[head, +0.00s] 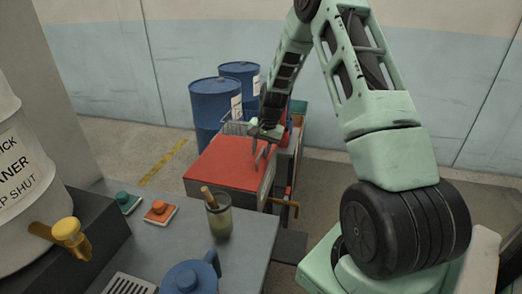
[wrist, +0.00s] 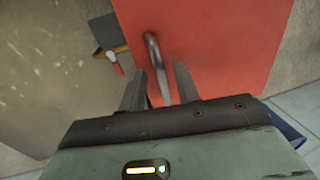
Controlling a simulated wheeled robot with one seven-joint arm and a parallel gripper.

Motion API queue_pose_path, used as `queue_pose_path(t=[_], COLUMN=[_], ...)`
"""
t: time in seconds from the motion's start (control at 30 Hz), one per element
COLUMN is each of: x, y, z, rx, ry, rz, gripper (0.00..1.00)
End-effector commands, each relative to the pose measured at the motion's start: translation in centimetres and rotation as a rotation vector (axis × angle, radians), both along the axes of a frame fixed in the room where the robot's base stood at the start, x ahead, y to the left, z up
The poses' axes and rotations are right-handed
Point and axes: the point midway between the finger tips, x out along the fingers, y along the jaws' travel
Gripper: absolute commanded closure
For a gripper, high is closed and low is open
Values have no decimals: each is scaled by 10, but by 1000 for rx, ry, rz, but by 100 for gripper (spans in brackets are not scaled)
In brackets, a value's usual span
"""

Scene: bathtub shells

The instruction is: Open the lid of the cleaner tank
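A grey box-like tank (head: 252,192) with a flat red lid (head: 222,166) stands beyond the bench in the head view. The lid lies flat and looks closed. In the wrist view the red lid (wrist: 225,45) fills the upper middle, with a curved metal handle (wrist: 154,62) on it. My gripper (head: 262,156) points down over the lid's right part. In the wrist view my gripper's fingers (wrist: 160,82) are apart, with the handle showing between them. I cannot tell whether they touch it.
A white drum (head: 25,160), its label partly reading "NER" and "P SHUT", stands left with a yellow tap (head: 70,235). The grey bench (head: 160,240) holds a cup with a brush (head: 219,215) and a blue jug (head: 190,278). Blue barrels (head: 212,105) stand behind the tank.

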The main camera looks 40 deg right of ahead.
Motion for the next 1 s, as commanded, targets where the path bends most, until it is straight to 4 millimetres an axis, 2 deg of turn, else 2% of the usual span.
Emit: queue_pose_path(t=[0.03, 0.07, 0.1, 0.17, 0.37, 0.57, 0.77, 1.0], x=[0, 0, 0, 0, 0, 3, 10, 27], y=[0, 0, 0, 0, 0, 2, 6, 15], z=[0, 0, 0, 0, 1, 11, 35, 75], rx=[0, 0, 0, 0, -1, -16, -61, -138], ry=[0, 0, 0, 0, 1, 26, 98, 227], rz=[0, 0, 0, 0, 0, 3, 5, 3], gripper=[67, 73, 84, 100, 100, 100, 100, 100])
